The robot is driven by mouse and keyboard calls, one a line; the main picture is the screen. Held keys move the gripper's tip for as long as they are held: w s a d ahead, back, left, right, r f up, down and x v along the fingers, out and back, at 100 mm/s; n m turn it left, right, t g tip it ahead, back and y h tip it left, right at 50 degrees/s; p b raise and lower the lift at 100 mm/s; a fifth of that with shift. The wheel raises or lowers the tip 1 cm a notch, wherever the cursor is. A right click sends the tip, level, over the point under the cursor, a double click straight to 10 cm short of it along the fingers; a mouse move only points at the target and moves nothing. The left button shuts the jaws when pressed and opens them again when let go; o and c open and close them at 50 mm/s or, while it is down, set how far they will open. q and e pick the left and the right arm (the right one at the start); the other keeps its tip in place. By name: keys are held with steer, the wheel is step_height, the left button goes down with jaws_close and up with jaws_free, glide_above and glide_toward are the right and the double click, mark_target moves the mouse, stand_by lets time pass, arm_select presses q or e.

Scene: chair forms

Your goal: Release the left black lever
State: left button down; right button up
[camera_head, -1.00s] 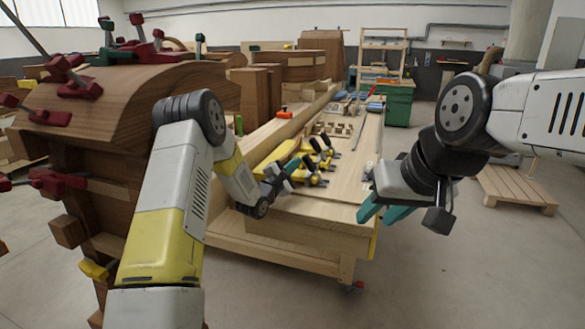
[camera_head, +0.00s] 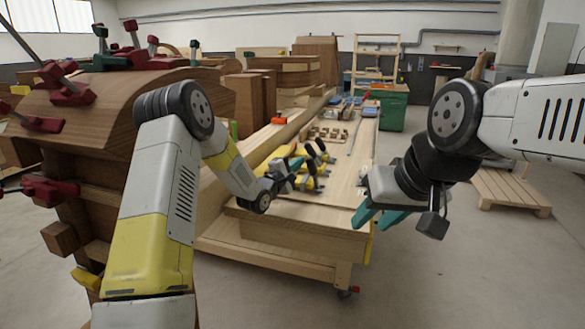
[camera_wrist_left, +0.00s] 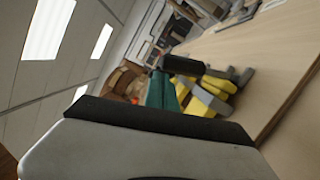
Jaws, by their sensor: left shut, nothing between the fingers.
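Yellow clamps with black levers (camera_head: 322,147) sit on the wooden workbench (camera_head: 335,205). My left gripper (camera_head: 296,162) is shut and empty at the left side of the clamps, close to the nearest black levers. In the left wrist view its teal fingers (camera_wrist_left: 162,91) are together beside the yellow clamp bodies (camera_wrist_left: 206,97). A black lever (camera_wrist_left: 184,66) lies just beyond the fingertips there; I cannot tell whether they touch it. My right gripper (camera_head: 378,216) is open and empty, in the air off the bench's right edge.
A curved wooden form (camera_head: 95,105) with red clamps (camera_head: 72,95) stands at the left, beside my left arm. Small wooden blocks (camera_head: 327,132) lie farther back on the bench. A green cabinet (camera_head: 391,108) and a pallet (camera_head: 508,190) stand beyond. The floor at right front is clear.

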arm_select(q)
steer(key=s+d+r+m+g+y, duration=0.1)
steer(key=s+d+m, duration=0.2)
steer(key=d+m, duration=0.5)
steer(key=shift+s+d+m+g, duration=0.3)
steer(key=shift+s+d+g, duration=0.1)
steer(key=shift+d, duration=1.35)
